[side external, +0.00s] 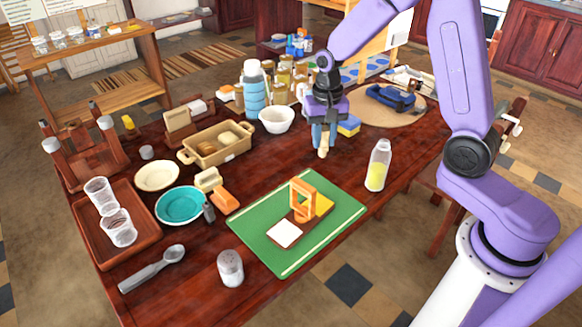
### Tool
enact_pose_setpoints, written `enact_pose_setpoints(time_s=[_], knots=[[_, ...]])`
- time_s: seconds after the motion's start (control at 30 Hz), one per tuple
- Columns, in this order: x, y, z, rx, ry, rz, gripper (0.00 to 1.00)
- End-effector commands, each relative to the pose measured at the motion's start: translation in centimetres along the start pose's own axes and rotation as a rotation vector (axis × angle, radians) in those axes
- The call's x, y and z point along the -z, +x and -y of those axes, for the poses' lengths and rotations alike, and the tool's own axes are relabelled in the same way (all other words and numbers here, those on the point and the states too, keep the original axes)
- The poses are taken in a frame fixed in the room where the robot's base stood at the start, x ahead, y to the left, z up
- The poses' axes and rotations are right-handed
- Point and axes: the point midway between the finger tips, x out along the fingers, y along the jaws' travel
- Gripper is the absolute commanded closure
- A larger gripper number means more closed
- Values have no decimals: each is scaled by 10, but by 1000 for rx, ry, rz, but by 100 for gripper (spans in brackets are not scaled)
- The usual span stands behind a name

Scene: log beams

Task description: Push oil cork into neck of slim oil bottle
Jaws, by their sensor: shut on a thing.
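The slim oil bottle (377,172) is clear with yellow oil in its lower part. It stands upright on the dark red table, right of the green mat. My gripper (323,142) points down over the table, left of the bottle and apart from it. It is shut on a small pale tan piece that looks like the oil cork (323,153). The fingers hide most of the cork. I cannot tell the exact gap between the cork and the table.
A green mat (253,232) holds an orange frame and bread-like pieces. A white bowl (276,120), a blue bottle (254,92), jars and a blue-yellow sponge (349,125) stand near my gripper. A salt shaker (231,267) is in front. The table between gripper and oil bottle looks clear.

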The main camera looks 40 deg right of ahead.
Motion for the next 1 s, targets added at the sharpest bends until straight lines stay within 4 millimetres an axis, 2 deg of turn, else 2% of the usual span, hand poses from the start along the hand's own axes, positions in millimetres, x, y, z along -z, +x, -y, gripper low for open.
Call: enact_pose_setpoints(time_s=[0.03,0.3,0.4,0.5,0.7,1.0], knots=[[11,-6,-22,2,57,-3,100],[39,-30,-126,1,303,-3,100],[42,-36,-156,1,374,-2,100],[42,-41,-178,0,425,-1,100],[41,-45,-197,-1,470,0,100],[41,-45,-197,-1,471,0,100]])
